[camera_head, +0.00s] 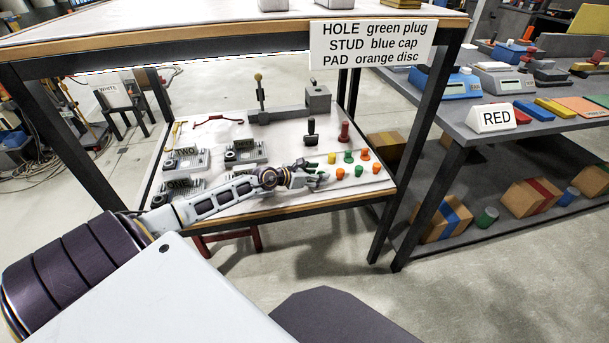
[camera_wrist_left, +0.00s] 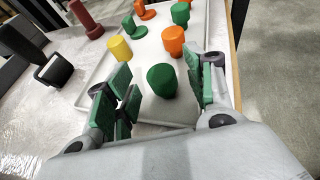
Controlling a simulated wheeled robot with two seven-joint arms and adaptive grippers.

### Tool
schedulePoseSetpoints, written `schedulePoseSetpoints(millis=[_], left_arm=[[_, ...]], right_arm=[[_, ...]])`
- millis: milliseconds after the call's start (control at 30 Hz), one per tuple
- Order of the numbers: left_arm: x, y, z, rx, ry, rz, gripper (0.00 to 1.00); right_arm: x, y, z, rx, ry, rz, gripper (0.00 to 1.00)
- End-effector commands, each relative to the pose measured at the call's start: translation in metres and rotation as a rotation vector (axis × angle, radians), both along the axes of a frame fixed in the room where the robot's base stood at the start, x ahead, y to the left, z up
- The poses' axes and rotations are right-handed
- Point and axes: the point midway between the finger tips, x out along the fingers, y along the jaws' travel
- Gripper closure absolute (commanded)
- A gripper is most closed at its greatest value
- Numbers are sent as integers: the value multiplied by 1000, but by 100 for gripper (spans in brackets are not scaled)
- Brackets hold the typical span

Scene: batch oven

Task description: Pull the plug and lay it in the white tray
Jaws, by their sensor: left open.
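My left gripper (camera_head: 312,177) is over the front of the low bench in the head view. In the left wrist view, its green-padded fingers (camera_wrist_left: 158,74) are spread wide. A green plug (camera_wrist_left: 162,82) stands between them in that view, with gaps on both sides. Other green, orange and yellow pieces (camera_wrist_left: 118,48) stand beyond it on a pale, rimmed board or tray (camera_wrist_left: 96,72); I cannot tell whether this is the white tray. In the head view, grey blocks labelled ONE (camera_head: 180,188) and TWO (camera_head: 185,160) stand left of the gripper. My right gripper is not in view.
A dark-handled tool (camera_head: 311,130) and a red post (camera_head: 344,132) stand behind the pieces. A grey clamp fixture (camera_head: 290,108) is at the back. An upper shelf (camera_head: 230,35) overhangs the bench.

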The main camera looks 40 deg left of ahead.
Motion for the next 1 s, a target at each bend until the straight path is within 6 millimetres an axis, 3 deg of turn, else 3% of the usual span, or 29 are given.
schedulePoseSetpoints(millis=[1000], left_arm=[[-43, 17, 18, 0, 0, 1, 46]], right_arm=[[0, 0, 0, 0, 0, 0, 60]])
